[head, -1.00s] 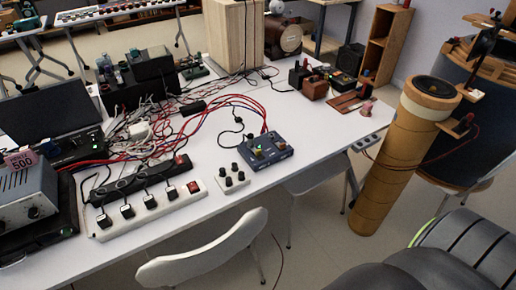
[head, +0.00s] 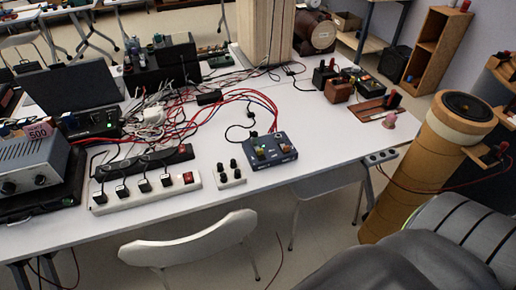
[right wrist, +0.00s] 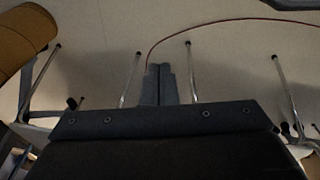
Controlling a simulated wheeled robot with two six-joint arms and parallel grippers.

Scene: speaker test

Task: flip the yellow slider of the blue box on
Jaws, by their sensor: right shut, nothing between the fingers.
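The blue box (head: 271,157) stands on the white table near its front edge, with red and blue cables plugged in at its back. Small coloured parts show on its top, one yellow-green (head: 261,151) and one orange (head: 286,148). They are too small to tell which is the yellow slider or how it is set. My right gripper (right wrist: 158,70) is shut and empty in the right wrist view, pointing over the floor among metal legs. The box does not show in that view. Neither gripper shows in the head view.
A white knob panel (head: 229,173) lies left of the box, and a power strip (head: 146,187) further left. Tangled cables lie behind. A white chair (head: 195,246) stands before the table. A large tan cylinder (head: 425,165) stands at the right.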

